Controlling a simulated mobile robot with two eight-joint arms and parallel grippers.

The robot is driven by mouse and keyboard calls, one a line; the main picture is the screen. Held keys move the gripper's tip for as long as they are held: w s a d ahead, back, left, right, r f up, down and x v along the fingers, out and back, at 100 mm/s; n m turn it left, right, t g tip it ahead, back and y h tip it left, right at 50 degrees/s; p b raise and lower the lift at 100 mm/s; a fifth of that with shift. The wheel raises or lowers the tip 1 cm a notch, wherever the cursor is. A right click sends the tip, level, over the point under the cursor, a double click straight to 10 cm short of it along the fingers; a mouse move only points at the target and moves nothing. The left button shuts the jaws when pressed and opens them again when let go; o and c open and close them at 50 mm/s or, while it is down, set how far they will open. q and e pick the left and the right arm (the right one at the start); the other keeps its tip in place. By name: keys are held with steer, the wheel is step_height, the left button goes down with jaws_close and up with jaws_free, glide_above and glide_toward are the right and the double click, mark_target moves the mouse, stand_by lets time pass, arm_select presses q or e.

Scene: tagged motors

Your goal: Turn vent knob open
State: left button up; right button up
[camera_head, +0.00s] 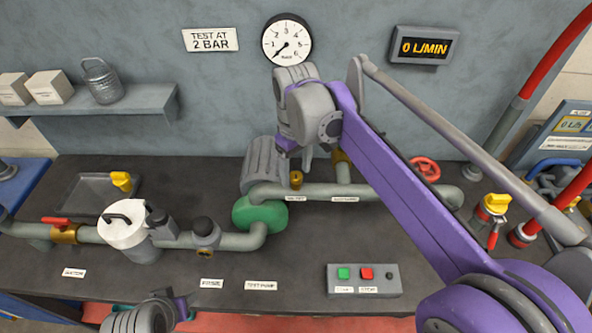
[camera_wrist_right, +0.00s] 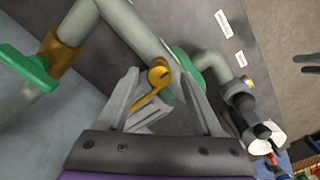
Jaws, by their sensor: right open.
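A small brass knob (camera_head: 296,179), apparently the vent knob, stands on the grey pipe behind the green pump housing (camera_head: 259,213). A small label sits in front of it, too small to read surely. In the right wrist view the brass knob (camera_wrist_right: 158,75) has a round cap and a thin lever pointing down-left. My right gripper (camera_head: 296,153) is open just above the knob. In the right wrist view its fingers (camera_wrist_right: 159,78) stand on either side of the knob, without visible contact. Part of my left arm shows at the bottom left; its fingers are not visible.
The ribbed pump motor (camera_head: 262,165) stands close left of the knob. A green-handled brass valve (camera_wrist_right: 30,68) is nearby. A button box (camera_head: 364,280) is in front. The gauge (camera_head: 287,40) hangs behind.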

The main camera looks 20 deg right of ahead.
steer(key=shift+f, duration=0.2)
steer(key=shift+c, duration=0.4)
jaws_close()
